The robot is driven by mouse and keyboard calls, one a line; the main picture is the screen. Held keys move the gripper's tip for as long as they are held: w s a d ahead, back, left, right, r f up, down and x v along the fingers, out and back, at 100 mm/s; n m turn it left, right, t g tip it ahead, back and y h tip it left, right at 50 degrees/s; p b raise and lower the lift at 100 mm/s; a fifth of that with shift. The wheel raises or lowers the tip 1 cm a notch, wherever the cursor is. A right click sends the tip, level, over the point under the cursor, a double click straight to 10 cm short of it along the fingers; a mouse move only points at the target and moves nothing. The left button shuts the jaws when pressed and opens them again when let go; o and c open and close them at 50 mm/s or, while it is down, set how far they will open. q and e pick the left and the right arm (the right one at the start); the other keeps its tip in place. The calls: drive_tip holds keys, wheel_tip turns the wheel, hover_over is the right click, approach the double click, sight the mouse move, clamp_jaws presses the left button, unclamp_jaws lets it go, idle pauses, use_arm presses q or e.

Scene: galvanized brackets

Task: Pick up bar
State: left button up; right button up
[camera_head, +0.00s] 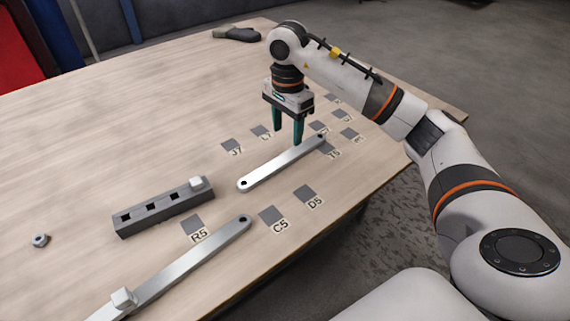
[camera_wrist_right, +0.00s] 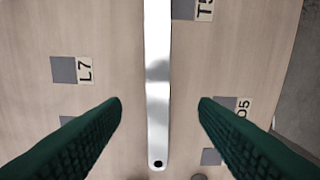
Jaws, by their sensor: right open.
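A flat silver bar (camera_head: 275,165) with a hole near each end lies on the wooden table, running diagonally. My right gripper (camera_head: 287,143) points down over the bar's far half, its green fingers open. In the right wrist view the bar (camera_wrist_right: 158,110) runs lengthwise between the two fingertips (camera_wrist_right: 160,102), with a clear gap on both sides. Its dark end hole shows at the bottom. Nothing is held. A second silver bar (camera_head: 190,260) lies at the near left, with a pale block (camera_head: 123,299) on it. My left gripper is not in view.
A grey block with square holes (camera_head: 150,215) carries a pale cube (camera_head: 197,183). A nut (camera_head: 40,240) lies at left, a dark glove-like item (camera_head: 237,34) at the far edge. Grey labelled squares (camera_head: 272,215) surround the bar. The table's left middle is clear.

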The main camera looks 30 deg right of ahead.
sight(285, 157)
drive_tip(key=f, duration=0.4)
drive_tip(key=f+b, duration=0.1)
drive_tip(key=f, duration=0.3)
drive_tip(key=shift+w+a, duration=0.1)
drive_tip(key=shift+a, duration=0.1)
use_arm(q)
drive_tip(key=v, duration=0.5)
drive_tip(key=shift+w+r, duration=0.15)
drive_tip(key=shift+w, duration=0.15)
use_arm(e)
drive_tip(key=shift+r, duration=0.1)
clamp_jaws()
